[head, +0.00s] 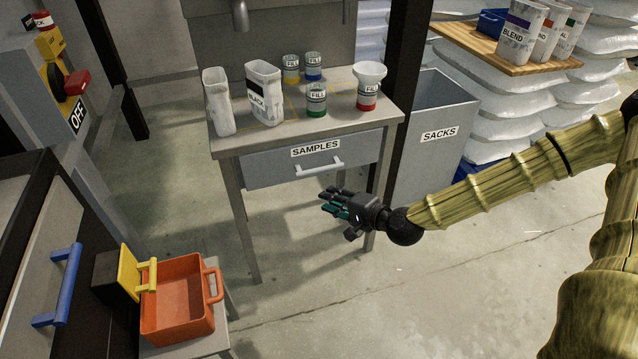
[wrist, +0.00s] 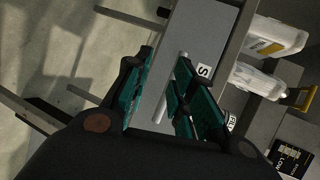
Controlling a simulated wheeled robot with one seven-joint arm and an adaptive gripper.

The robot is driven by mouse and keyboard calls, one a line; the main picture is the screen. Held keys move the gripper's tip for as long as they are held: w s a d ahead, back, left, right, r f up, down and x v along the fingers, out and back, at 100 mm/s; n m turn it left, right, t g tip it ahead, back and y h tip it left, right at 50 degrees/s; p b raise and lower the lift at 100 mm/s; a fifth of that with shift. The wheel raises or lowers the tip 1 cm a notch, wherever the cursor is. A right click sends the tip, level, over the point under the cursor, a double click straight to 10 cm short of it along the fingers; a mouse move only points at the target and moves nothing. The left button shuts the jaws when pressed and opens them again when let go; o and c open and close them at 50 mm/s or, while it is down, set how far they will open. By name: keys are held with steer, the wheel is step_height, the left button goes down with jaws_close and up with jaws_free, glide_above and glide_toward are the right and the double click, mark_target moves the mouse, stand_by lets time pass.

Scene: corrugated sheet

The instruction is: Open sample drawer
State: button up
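The grey sample drawer (head: 265,174) is shut under the small table, with a "SAMPLES" label (head: 316,148) and a white bar handle (head: 320,166) on its front. My gripper (head: 326,203) is just below and in front of the drawer, fingers pointing left in the head view. In the wrist view my gripper (wrist: 167,60) is open, with teal finger pads apart. There the handle (wrist: 163,108) shows between the fingers, against the drawer front (wrist: 205,30). The fingers are not closed on it; part of the handle is hidden behind the right finger.
The table top (head: 235,143) holds white jugs, several small "FILL" cans and a funnel on one can. A grey "SACKS" bin (head: 437,110) stands right of the table. An orange bin (head: 180,300) is at lower left. The floor in front is clear.

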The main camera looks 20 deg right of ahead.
steer(key=m+t+b, duration=0.1)
steer(key=t+b, duration=0.1)
glide_toward(321, 171)
steer(key=shift+m, duration=0.3)
steer(key=shift+b+x, duration=0.8)
steer(key=shift+x, duration=4.65)
steer(key=shift+c, duration=0.2)
jaws_close()
